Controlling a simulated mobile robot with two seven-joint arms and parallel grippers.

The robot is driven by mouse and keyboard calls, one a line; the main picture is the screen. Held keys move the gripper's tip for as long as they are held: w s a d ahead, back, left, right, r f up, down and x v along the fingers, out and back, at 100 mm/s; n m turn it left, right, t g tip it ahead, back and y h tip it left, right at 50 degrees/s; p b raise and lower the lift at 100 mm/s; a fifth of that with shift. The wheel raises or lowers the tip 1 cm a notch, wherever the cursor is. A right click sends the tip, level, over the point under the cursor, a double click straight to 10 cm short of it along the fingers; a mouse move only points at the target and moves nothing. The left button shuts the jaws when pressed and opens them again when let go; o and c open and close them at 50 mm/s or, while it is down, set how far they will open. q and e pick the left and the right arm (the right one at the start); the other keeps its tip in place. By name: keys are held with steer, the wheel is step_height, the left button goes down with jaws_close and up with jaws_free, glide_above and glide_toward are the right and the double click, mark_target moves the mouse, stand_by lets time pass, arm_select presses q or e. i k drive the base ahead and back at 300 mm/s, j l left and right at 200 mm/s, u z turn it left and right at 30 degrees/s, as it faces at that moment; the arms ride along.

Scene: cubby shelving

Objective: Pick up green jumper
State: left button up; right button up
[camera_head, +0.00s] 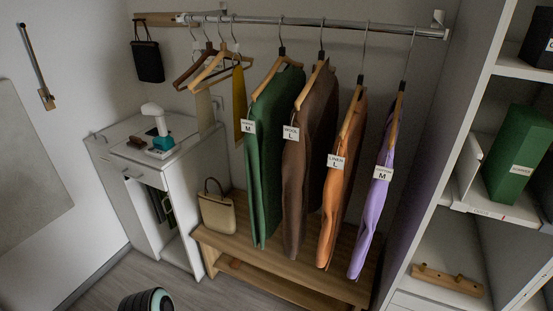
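The green jumper (265,155) hangs on a wooden hanger (270,76) from the metal rail (340,27). A white tag (249,127) with a letter M is on its left edge. It is the leftmost of the large garments, seen mostly edge-on, and its lower end hangs in front of the wooden bench (290,262). The brown garment (308,150) hangs close to its right.
Orange (340,190) and purple (375,210) garments hang farther right. Several hangers crowd the rail's left end. A beige bag (217,214) sits on the bench. A white cabinet (185,172) stands left; shelving with a green box (517,155) stands right.

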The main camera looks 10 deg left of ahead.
mark_target(271, 106)
steer(key=j, duration=0.35)
steer(key=k+j, duration=0.1)
steer(key=j, duration=0.25)
steer(key=u, duration=2.05)
steer(key=i, duration=0.25)
steer(key=i+z, duration=0.2)
steer(key=i, duration=0.4)
steer(key=i+j+z, duration=0.2)
steer(key=i, duration=0.45)
steer(key=l+z, duration=0.15)
steer(key=z, duration=1.85)
steer(key=j+z, duration=0.1)
steer(key=z, duration=0.2)
steer(key=i+j+z, duration=0.15)
steer(key=z, duration=0.2)
steer(key=i+j+u, duration=0.1)
steer(key=u, duration=0.35)
steer(key=i+j+u, duration=0.1)
steer(key=u, duration=0.35)
